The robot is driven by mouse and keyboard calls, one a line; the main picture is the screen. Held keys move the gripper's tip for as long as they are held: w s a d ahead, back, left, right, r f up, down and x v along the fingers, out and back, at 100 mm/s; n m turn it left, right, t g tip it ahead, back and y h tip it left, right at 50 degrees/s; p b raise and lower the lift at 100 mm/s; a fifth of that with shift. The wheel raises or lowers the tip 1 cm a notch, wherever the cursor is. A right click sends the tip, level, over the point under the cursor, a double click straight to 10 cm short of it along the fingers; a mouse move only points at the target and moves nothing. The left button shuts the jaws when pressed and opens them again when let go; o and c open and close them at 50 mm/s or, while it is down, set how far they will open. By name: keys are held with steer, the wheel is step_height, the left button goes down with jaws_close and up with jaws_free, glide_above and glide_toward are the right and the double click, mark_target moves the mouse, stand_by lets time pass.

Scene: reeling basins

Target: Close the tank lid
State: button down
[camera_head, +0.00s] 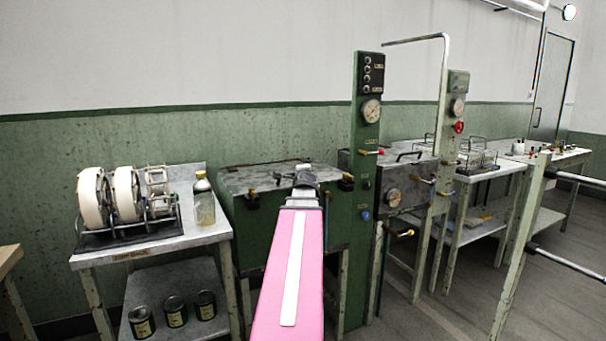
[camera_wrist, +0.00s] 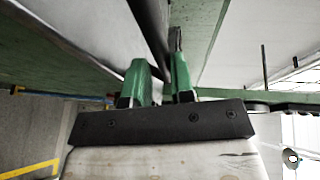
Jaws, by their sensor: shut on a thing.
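The green tank (camera_head: 262,222) stands at the back wall, left of a green gauge post. Its grey lid (camera_head: 240,178) looks about flat on top, though my arm and gripper cover its middle and I cannot tell if it is fully seated. My gripper (camera_head: 305,178) is at the lid's top, at the end of my pink arm. In the wrist view my gripper's green fingers (camera_wrist: 163,75) are closed around a dark bar (camera_wrist: 150,28), which looks like the lid's handle. The exact contact is partly hidden.
A second tank (camera_head: 405,185) with a handled lid stands right of the gauge post (camera_head: 367,190). On the left, a table (camera_head: 150,248) holds white reels (camera_head: 125,193) and a glass bottle (camera_head: 204,205). Metal rails (camera_head: 570,264) stand at the right. Floor is open between.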

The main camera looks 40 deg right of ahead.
steer(key=shift+s+a+f+y, duration=0.1)
steer(key=shift+s+f+y, duration=0.15)
steer(key=shift+f, duration=0.4)
steer(key=c, duration=1.4)
jaws_free()
